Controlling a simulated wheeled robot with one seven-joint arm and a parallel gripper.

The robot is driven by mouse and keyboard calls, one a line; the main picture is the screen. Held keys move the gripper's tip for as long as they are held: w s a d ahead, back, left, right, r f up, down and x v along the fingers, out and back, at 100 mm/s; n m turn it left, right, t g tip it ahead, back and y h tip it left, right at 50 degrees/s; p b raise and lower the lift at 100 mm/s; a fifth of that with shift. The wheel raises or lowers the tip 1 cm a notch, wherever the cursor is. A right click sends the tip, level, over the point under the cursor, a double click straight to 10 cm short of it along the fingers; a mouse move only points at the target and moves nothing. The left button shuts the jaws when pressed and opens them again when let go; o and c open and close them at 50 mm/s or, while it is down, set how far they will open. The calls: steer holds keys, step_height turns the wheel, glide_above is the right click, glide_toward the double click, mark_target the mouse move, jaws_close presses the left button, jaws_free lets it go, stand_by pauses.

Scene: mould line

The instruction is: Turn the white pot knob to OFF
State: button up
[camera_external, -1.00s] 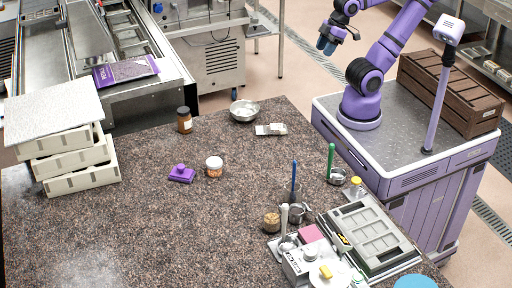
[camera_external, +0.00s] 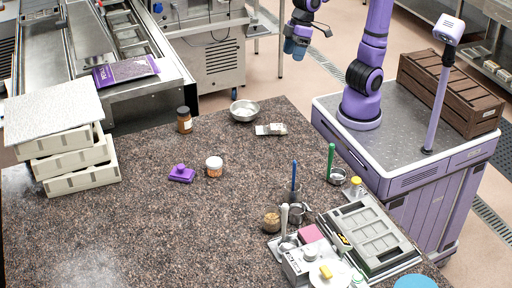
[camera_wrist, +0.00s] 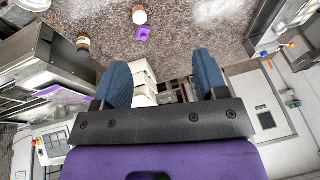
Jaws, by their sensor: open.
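A white boxy unit (camera_external: 300,264) with round white lids or pots stands at the front right of the dark speckled worktop (camera_external: 150,235). It may carry the white pot knob, but the knob and its setting are too small to tell. My gripper (camera_external: 296,48) hangs in the air beyond the far edge of the worktop, well away from the unit. In the wrist view my gripper (camera_wrist: 163,76) has its two blue fingers wide apart, with nothing held between them.
A grey tray unit (camera_external: 372,235), a blue-handled tool in a cup (camera_external: 294,190) and a pink block (camera_external: 310,233) crowd the white unit. A steel bowl (camera_external: 244,111), a brown bottle (camera_external: 184,120) and stacked white trays (camera_external: 80,180) stand farther off. The worktop's middle is mostly clear.

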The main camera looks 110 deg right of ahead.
steer(key=w+a+f+g, duration=0.1)
steer(key=w+a+f, duration=0.1)
steer(key=w+a, duration=0.8)
steer(key=m+g, duration=0.2)
glide_above(310, 251)
step_height(310, 251, down, 25)
steer(key=shift+h, duration=0.4)
step_height(310, 251, down, 10)
steer(key=c, duration=0.9)
